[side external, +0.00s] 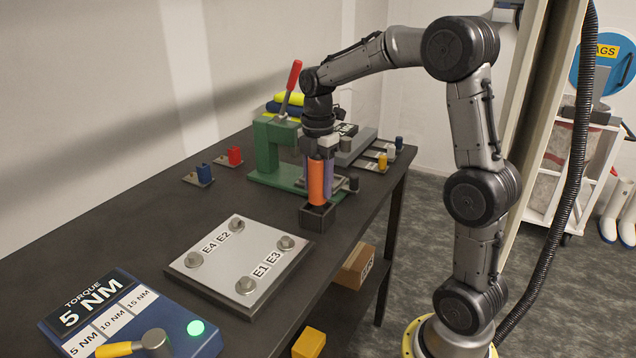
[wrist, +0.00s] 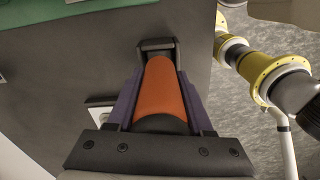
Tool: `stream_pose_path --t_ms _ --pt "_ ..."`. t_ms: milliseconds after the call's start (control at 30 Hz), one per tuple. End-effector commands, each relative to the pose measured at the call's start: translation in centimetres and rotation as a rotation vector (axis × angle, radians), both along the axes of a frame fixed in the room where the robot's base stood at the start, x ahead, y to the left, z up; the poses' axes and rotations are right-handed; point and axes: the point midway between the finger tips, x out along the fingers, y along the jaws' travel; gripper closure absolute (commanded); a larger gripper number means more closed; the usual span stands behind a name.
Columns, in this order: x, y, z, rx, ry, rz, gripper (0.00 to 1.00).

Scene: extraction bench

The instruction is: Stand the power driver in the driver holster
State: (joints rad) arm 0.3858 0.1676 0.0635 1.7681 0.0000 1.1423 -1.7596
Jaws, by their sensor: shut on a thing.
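The power driver (side external: 316,183) is an orange cylinder with a dark upper end, held upright. My gripper (side external: 321,180) is shut on it, with purple fingers on either side; the wrist view also shows the orange driver (wrist: 160,88) between the fingers. The driver holster (side external: 317,216) is a dark square box on the bench, directly below the driver. In the side view the driver's lower end meets the holster's mouth. In the wrist view the holster (wrist: 156,44) lies at the far end of the driver. How deep the driver sits inside is hidden.
A green press (side external: 268,150) with a red lever stands just behind the holster. A light plate (side external: 238,258) with several bolts lies to the front left. The blue torque panel (side external: 135,318) is at the near left. The bench's right edge (side external: 362,215) is close to the holster.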

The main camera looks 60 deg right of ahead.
Motion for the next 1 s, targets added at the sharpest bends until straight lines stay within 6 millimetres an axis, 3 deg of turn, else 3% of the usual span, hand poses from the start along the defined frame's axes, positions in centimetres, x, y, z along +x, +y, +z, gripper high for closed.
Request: stream_pose_path --t_ms 300,333,500,833,1000 --pt "0.1 0.0 -0.1 -0.002 -0.004 0.000 1.00" --pt "0.0 0.0 -0.3 0.000 0.000 0.000 0.47" --pt "0.0 0.0 -0.2 0.000 0.000 0.000 0.19" --pt "0.0 0.0 0.0 0.000 -0.001 0.000 0.19" --pt "0.1 0.0 2.0 -0.002 -0.005 0.000 0.19"
